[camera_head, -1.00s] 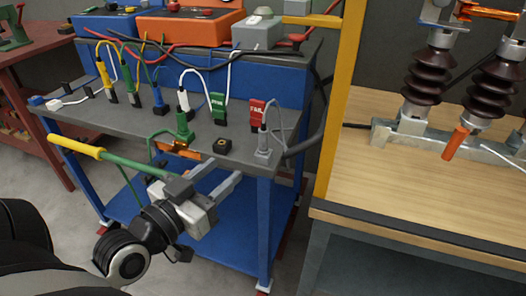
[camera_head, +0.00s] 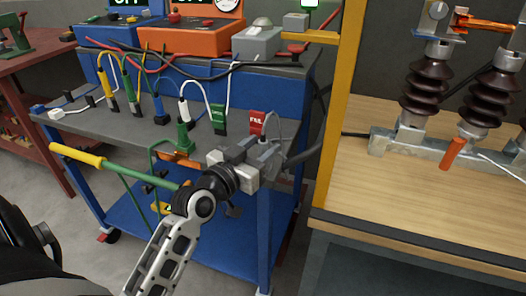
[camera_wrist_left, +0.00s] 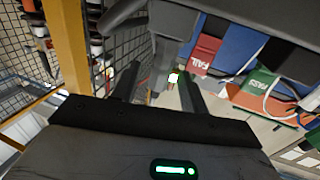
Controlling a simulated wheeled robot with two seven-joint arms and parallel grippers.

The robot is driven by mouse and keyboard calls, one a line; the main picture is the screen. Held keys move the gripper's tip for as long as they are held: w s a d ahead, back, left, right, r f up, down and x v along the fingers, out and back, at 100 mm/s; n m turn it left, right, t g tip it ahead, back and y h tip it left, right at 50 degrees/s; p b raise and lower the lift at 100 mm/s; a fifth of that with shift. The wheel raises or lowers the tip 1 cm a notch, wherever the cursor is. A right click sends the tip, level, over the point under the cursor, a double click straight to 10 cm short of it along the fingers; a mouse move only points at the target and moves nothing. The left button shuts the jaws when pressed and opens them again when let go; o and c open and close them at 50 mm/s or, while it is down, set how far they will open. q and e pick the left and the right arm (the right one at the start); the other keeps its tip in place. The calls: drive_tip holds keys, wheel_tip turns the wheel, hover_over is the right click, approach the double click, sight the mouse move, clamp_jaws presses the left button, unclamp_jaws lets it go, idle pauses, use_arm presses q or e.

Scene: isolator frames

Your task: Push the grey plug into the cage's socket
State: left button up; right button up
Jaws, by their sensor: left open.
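The grey plug (camera_wrist_left: 166,45) stands near the right front corner of the cart top, its grey cable beside the red FAIL tag. In the head view my left gripper (camera_head: 262,160) is at that corner and hides most of the plug. In the left wrist view the two fingers of the gripper (camera_wrist_left: 157,88) are open, one on each side of the plug. I cannot tell whether they touch it. The yellow cage post (camera_head: 340,110) stands to the right. I cannot make out the cage's socket for certain. My right gripper is not in view.
A red FAIL tag (camera_head: 257,122), a green PASS tag (camera_head: 219,119) and several coloured plugs with cables stand on the grey cart top (camera_head: 130,128). A green rod with a yellow grip (camera_head: 78,156) crosses the front. A wooden bench (camera_head: 425,215) with brown insulators is at right.

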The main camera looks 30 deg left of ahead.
use_arm(q)
drive_tip(key=shift+w, duration=0.65)
clamp_jaws()
